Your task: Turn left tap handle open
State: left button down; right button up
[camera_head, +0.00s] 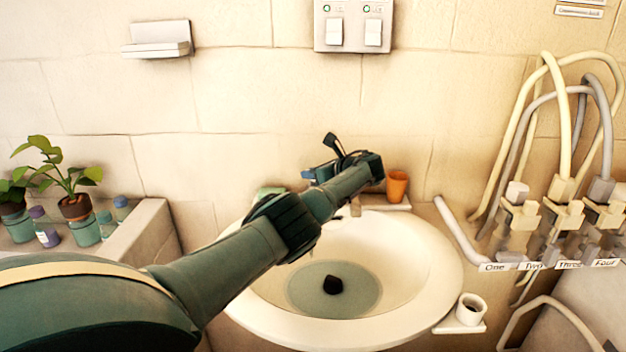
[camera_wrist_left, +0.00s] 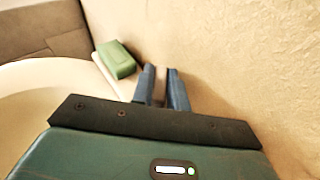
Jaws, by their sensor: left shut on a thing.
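My left gripper (camera_head: 318,172) reaches over the white basin (camera_head: 440,285) to the tap area at the wall. In the left wrist view its two blue-grey fingers (camera_wrist_left: 161,75) are close together, with a narrow brownish part between them, which I take to be the left tap handle (camera_wrist_left: 160,88). The handle's turn angle cannot be made out, as the fingers and my arm hide most of it. In the head view the tap body is mostly behind my left arm. My right gripper is in neither view.
A green soap block (camera_wrist_left: 117,62) lies on the basin's back ledge, left of the fingers. An orange cup (camera_head: 397,186) stands right of the wrist. Hoses and valves (camera_head: 562,215) are at the right, potted plants (camera_head: 74,205) at the left. A small white cup (camera_head: 470,309) sits at the front right.

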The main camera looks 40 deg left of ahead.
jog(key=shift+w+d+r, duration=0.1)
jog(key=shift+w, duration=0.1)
pick_arm(q)
jog(key=c, duration=1.4)
grip_release()
jog(key=shift+d+r, duration=0.15)
jog(key=shift+d, duration=0.05)
jog(key=p+v, duration=0.2)
jog(key=v, duration=1)
jog(key=shift+d+r, duration=0.1)
jog(key=shift+d, duration=0.25)
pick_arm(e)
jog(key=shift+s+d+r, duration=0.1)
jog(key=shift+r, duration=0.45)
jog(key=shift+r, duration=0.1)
